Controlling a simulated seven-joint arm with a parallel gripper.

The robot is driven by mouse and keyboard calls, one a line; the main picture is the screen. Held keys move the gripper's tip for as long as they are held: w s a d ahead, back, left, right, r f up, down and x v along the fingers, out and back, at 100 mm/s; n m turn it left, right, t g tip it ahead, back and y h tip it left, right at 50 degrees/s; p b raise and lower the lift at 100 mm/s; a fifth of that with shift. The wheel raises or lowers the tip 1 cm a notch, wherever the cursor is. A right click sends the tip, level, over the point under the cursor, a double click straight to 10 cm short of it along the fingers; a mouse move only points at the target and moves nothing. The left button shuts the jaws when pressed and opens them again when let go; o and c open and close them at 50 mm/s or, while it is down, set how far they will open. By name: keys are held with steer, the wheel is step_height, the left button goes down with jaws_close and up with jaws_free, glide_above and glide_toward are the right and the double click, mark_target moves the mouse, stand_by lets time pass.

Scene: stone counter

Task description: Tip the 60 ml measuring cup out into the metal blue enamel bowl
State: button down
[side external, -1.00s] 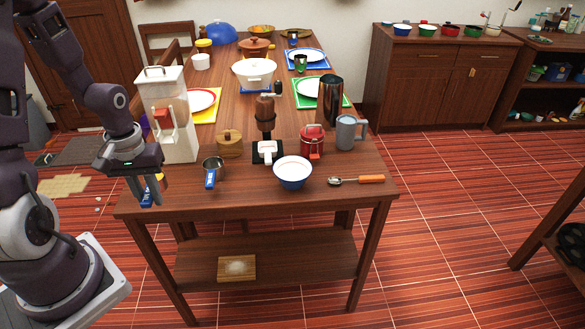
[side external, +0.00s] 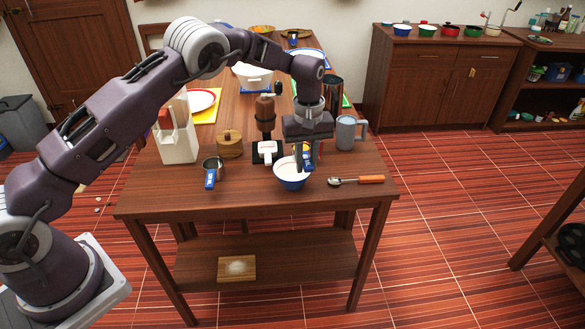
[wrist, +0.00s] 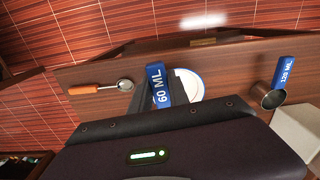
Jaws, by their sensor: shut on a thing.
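My gripper (side external: 304,164) is shut on the blue handle of the 60 ml measuring cup (side external: 309,160), above the right part of the bowl. In the wrist view the handle (wrist: 158,85) reads "60 ML". The cup's body is hidden, so I cannot tell its tilt or contents. The enamel bowl (side external: 291,182), blue outside and white inside, stands upright near the table's front edge.
A 120 ml cup (side external: 212,168) with a blue handle stands left of the bowl. An orange-handled spoon (side external: 357,180) lies to the right. The front strip of the table is clear.

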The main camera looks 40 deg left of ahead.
mark_target(307, 166)
steer(key=d+m, duration=0.1)
steer(key=d, duration=0.9)
steer(key=f, duration=0.4)
steer(key=shift+w+a+f, duration=0.1)
steer(key=shift+w+f, duration=0.05)
steer(key=shift+w, duration=0.1)
steer(key=s+a+r+t+h, duration=0.1)
steer(key=a+r+h, duration=0.3)
steer(key=r, duration=0.1)
steer(key=shift+s+a+r+t+h+p, duration=0.15)
steer(key=shift+a+r+h, duration=0.1)
steer(key=shift+a+h, duration=0.25)
steer(key=shift+s+a+r+t+h+p, duration=0.1)
steer(key=shift+s+a+r+h+p, duration=0.1)
steer(key=shift+a+h, duration=0.35)
steer(key=shift+s+a+r+t+h+p, duration=0.15)
steer(key=shift+a+r+h, duration=0.1)
steer(key=shift+a+h, duration=0.25)
steer(key=shift+s+a+r+t+h+p, duration=0.15)
steer(key=shift+a+r+t+h+p, duration=0.2)
steer(key=shift+a+h+p, duration=0.35)
stand_by(0.8)
